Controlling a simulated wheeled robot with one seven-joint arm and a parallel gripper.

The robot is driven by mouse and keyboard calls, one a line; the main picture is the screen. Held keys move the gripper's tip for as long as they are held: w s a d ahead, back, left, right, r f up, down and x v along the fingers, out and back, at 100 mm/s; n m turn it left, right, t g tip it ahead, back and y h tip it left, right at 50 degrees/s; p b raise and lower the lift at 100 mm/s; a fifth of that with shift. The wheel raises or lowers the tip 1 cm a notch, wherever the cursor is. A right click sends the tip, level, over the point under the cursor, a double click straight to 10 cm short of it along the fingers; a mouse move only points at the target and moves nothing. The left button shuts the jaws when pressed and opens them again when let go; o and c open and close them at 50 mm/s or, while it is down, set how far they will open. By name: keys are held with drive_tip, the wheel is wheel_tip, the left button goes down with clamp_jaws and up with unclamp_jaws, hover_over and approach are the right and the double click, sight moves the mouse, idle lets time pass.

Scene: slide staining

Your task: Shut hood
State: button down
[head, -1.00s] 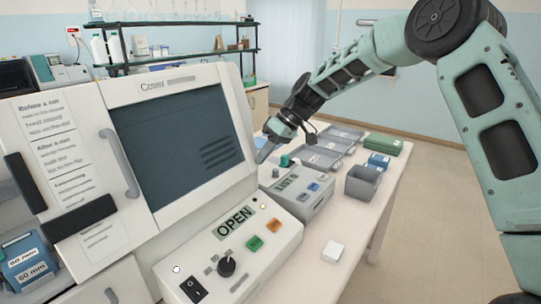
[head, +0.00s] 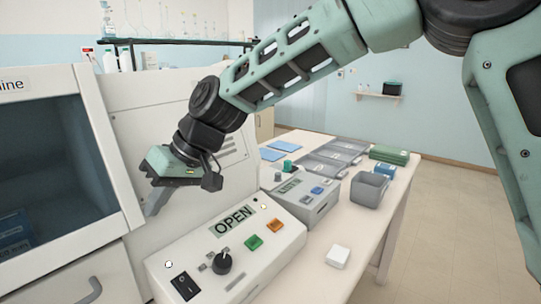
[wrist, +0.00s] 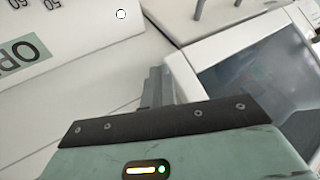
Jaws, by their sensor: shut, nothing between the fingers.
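The hood (head: 50,165) has a white frame and a dark window, at the left of the head view; a blue box shows dimly through the lower window. A white-framed dark window also fills the right of the wrist view (wrist: 255,65). My gripper (head: 152,204) is shut and empty, pointing down just right of the hood's frame, in front of a white slatted panel. Its grey fingers show in the wrist view (wrist: 158,82), left of the window frame. I cannot tell whether they touch it. The control box (head: 225,255) has a display reading OPEN.
A second grey control box (head: 312,205), grey trays (head: 333,157), a grey bin (head: 369,188) and a white block (head: 337,256) stand on the table to the right. A lower grey handle (head: 92,290) is at bottom left. Open floor lies beyond the table.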

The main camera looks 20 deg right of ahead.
sight(130, 221)
drive_tip(key=shift+s+a+r, duration=0.1)
drive_tip(key=shift+s+a, duration=0.45)
drive_tip(key=shift+a, duration=0.2)
drive_tip(key=shift+s+a, duration=0.5)
drive_tip(key=shift+a, duration=0.2)
